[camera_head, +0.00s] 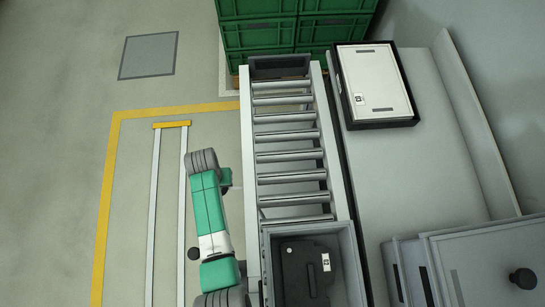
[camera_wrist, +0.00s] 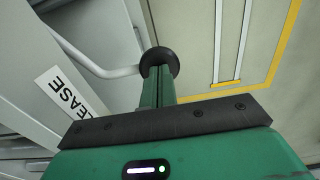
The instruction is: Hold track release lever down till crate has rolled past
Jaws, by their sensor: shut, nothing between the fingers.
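In the head view my gripper (camera_head: 226,177) is left of the roller track (camera_head: 288,146), and the lever is mostly hidden there. A grey crate (camera_head: 308,228) is on the near end of the track, holding a black object (camera_head: 300,272) with a white label.
The rollers beyond the crate are clear up to a dark end piece (camera_head: 279,67). Green crates (camera_head: 262,36) are stacked behind it. A black-edged white box (camera_head: 372,82) lies on the grey surface (camera_head: 410,165) at right. Grey drawers (camera_head: 490,262) stand at lower right.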

